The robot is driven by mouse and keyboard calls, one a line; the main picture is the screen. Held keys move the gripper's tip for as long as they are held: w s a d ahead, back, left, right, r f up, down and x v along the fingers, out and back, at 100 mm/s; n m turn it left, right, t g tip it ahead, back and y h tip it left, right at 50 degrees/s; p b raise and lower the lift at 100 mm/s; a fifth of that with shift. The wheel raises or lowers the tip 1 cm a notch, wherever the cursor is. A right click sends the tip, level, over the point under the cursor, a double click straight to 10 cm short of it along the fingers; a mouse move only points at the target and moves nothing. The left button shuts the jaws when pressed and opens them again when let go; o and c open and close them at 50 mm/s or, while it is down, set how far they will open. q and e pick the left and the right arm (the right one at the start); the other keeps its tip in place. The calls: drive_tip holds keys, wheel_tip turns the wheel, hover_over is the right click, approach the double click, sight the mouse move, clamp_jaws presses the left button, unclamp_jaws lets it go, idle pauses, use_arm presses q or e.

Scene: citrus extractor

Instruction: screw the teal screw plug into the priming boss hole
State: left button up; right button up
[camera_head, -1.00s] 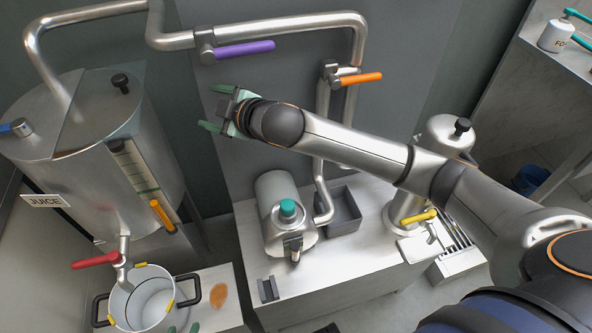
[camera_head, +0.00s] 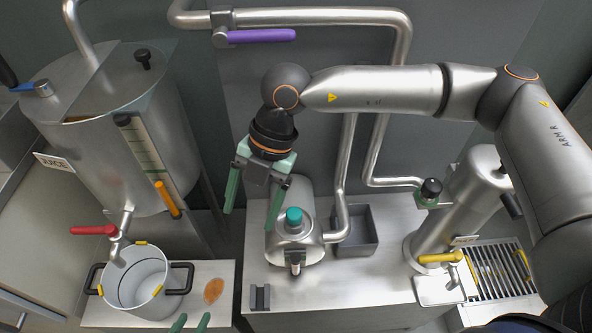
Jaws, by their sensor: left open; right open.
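The teal screw plug (camera_head: 294,216) stands upright on top of the silver pump body (camera_head: 288,242), at the boss. The hole itself is hidden beneath it, and I cannot tell how deep the plug sits. My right gripper (camera_head: 250,212) points down with its green fingers spread. In the picture it is just left of the plug, empty and apart from it. My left gripper (camera_head: 191,323) shows only as two green fingertips at the bottom edge, apart and with nothing between them.
A white pot (camera_head: 137,285) stands under the juice tank (camera_head: 105,150) at left. A grey tray (camera_head: 352,240) lies right of the pump, and a small dark holder (camera_head: 259,297) sits on the counter in front. Steel pipes (camera_head: 345,185) rise behind the pump.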

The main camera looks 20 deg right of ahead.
sight(294, 213)
drive_tip(key=w+d+m+t+h, duration=0.2)
drive_tip(key=w+d+h, duration=0.25)
drive_tip(key=d, duration=0.45)
wheel_tip(294, 213, down, 13)
drive_tip(key=shift+b, duration=0.85)
drive_tip(key=c, duration=1.2)
drive_tip(key=o, duration=1.2)
wheel_tip(294, 213, up, 13)
drive_tip(key=p, duration=0.1)
drive_tip(key=shift+f, duration=0.2)
